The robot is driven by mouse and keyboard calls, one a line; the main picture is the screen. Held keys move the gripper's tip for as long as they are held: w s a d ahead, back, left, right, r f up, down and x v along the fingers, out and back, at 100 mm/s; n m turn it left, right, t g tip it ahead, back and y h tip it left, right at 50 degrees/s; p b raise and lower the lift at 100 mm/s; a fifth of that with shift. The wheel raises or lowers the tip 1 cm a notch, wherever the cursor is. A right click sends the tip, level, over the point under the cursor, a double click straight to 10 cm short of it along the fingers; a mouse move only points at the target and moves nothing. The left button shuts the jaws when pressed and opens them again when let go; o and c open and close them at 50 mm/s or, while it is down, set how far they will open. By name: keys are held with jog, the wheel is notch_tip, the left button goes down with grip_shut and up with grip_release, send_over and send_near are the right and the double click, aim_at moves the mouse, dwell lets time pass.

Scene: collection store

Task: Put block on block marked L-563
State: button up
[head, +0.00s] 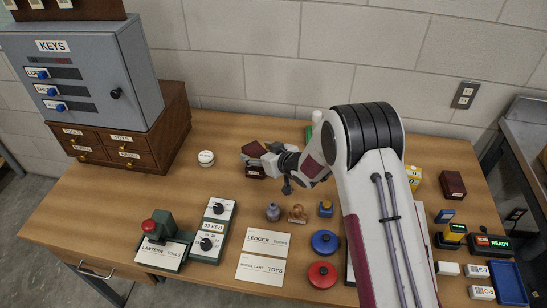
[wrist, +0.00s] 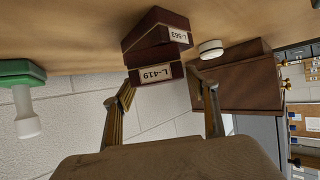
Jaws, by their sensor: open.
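Two dark red blocks with white labels show in the wrist view, where the table is at the top. The block marked L-563 (wrist: 152,27) is against the table. The block marked L-419 (wrist: 142,57) rests on it, slightly offset and turned. My gripper (wrist: 168,90) is open, with its fingers on either side of the L-419 block's near end; I cannot tell whether they touch it. In the head view, my gripper (head: 268,159) is at the dark red blocks (head: 252,150) at the table's back middle, partly hiding them.
A white round tin (head: 206,157) stands left of the blocks, near the wooden drawer cabinet (head: 130,145). Small figures, cards and stamps lie in front. Another dark red block (head: 452,184) stands at the right, beyond my arm. A green-based white item (wrist: 24,105) shows in the wrist view.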

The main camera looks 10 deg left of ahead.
jog(key=v, duration=1.1)
dwell(0.9)
jog(key=s+d+r+m+t+h, duration=0.1)
jog(key=s+d+r+m+h, duration=0.2)
jog(key=d+r, duration=0.65)
jog(key=s+d+r+m+h, duration=0.2)
jog(key=s+d+r+h, duration=0.2)
jog(key=d+r, duration=0.55)
jog(key=s+d+r+m+g+h, duration=0.1)
jog(key=s+d+r, duration=0.1)
jog(key=s+d, duration=0.35)
jog(key=s+d+r+m+h, duration=0.1)
jog(key=s+d+m, duration=0.15)
jog(key=s, duration=0.55)
jog(key=s+d+g, duration=0.1)
jog(key=s+g, duration=0.1)
jog(key=s, duration=1.5)
jog(key=shift+f+m+g, duration=0.2)
jog(key=shift+m+g, duration=0.15)
jog(key=shift+g, duration=0.05)
